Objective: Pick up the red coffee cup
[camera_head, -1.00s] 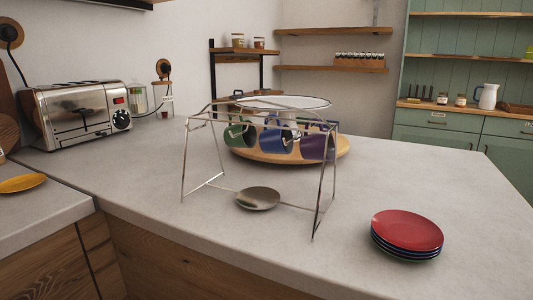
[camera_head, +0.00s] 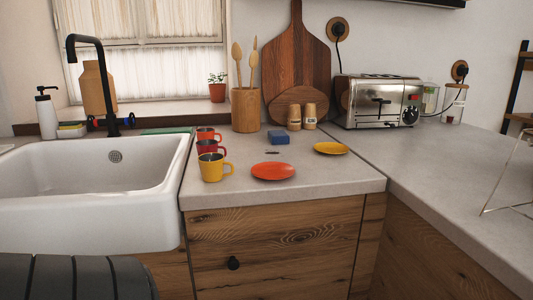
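Three cups stand in a row on the counter (camera_head: 330,185) just right of the sink. The red coffee cup (camera_head: 205,147) is the middle one, partly hidden by the yellow cup (camera_head: 212,168) in front. An orange cup (camera_head: 205,134) stands behind it. The cups' handles point right. Neither gripper is in view.
The white sink (camera_head: 90,220) lies left of the cups. A utensil holder (camera_head: 245,110) and toaster (camera_head: 378,101) stand behind. The counter's front right is clear.

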